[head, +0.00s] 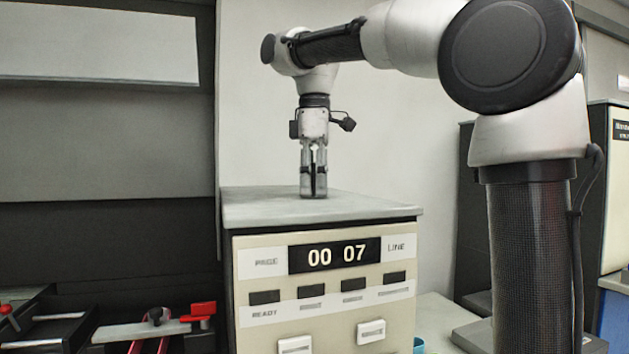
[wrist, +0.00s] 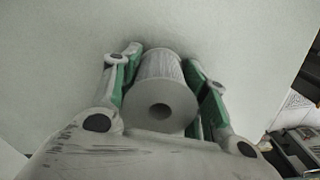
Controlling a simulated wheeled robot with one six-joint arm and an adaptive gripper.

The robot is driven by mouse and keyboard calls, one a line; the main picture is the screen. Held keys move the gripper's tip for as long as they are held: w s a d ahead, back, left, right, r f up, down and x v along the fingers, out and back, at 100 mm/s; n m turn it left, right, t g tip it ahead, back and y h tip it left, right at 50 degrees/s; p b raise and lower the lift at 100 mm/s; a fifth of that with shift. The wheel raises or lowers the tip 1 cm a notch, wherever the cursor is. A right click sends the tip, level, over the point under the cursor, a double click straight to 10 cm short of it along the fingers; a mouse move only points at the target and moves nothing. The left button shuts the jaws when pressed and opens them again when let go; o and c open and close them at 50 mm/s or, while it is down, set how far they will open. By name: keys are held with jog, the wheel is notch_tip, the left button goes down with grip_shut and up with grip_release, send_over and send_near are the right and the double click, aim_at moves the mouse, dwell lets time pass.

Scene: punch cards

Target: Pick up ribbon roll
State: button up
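The ribbon roll (wrist: 160,108) shows in the wrist view as a pale grey spool with a dark hole in its near end. It stands between the two fingers of my gripper (wrist: 163,62), whose green-edged pads lie against its left and right sides with no clear gap at the tips. In the head view my gripper (head: 313,190) points straight down, its fingertips at the top of the cream cabinet. The roll cannot be made out clearly there, as the fingers cover it. The roll seems to be at the cabinet top; whether it touches is hidden.
The grey cabinet top (head: 360,208) is otherwise bare. The cabinet front (head: 330,300) carries a lit "00 07" display and several buttons. A pale wall stands close behind. Dark equipment with red-ended parts (head: 200,312) lies lower left. More cabinets stand at the right.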

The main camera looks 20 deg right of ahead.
jog(key=c, duration=0.4)
jog(key=shift+o, duration=0.2)
jog(key=shift+r, duration=0.1)
jog(key=shift+d+r, duration=0.25)
jog(key=shift+r, duration=0.3)
notch_tip(320, 180, up, 6)
jog(key=shift+w+f, duration=0.1)
jog(key=shift+f, duration=0.1)
jog(key=d, duration=1.9)
jog(key=shift+d, duration=0.3)
jog(key=shift+a+r, duration=0.1)
